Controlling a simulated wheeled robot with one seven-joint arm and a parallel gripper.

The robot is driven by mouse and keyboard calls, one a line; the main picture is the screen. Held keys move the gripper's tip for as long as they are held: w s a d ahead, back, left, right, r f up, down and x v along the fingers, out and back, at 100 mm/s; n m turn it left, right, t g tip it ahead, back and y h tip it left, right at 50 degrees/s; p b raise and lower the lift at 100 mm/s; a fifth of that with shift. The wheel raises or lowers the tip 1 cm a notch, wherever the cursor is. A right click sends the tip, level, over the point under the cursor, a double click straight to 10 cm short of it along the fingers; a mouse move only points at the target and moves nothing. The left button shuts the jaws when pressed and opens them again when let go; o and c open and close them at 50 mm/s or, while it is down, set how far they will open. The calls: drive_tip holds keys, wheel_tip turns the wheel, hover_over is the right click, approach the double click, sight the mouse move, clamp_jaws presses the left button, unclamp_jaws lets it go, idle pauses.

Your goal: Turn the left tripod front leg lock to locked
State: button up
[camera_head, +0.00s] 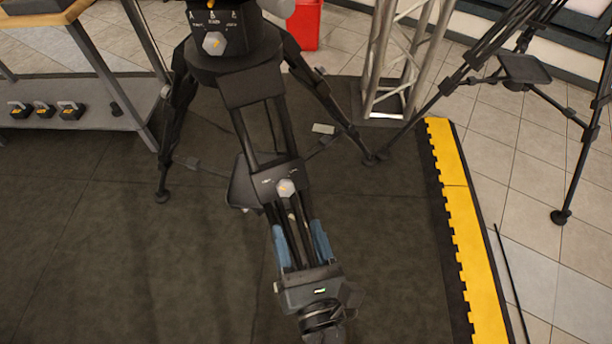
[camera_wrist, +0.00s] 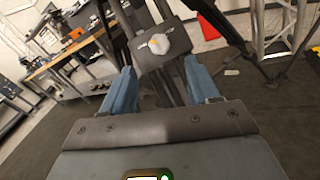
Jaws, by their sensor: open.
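The left tripod (camera_head: 250,85) stands upright on the dark mat, its front leg pointing toward me. Its front leg lock is a black block with a pale hexagonal knob (camera_head: 286,187) and small white lettering, too small to read. The knob also shows in the wrist view (camera_wrist: 180,42), with a yellowish mark on its face. My gripper (camera_head: 298,222) is open, with blue fingers apart and nothing between them. It is just below the lock block in the head view. In the wrist view my gripper (camera_wrist: 160,68) points at the block, and the knob stays uncovered, apart from the fingers.
A second pale knob (camera_head: 213,43) sits on the tripod's upper body. Another tripod (camera_head: 525,68) and a metal truss (camera_head: 400,60) stand right. A workbench (camera_head: 85,95) with weights is left. A yellow-edged mat border (camera_head: 460,220) runs right. The dark floor (camera_head: 90,250) at left is clear.

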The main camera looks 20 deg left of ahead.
sight(287, 194)
drive_tip(key=p+x, duration=0.1)
drive_tip(key=x, duration=0.6)
drive_tip(key=shift+w+a+r, duration=0.1)
drive_tip(key=shift+w+a, duration=0.05)
drive_tip(key=shift+w, duration=0.05)
drive_tip(key=c, duration=1)
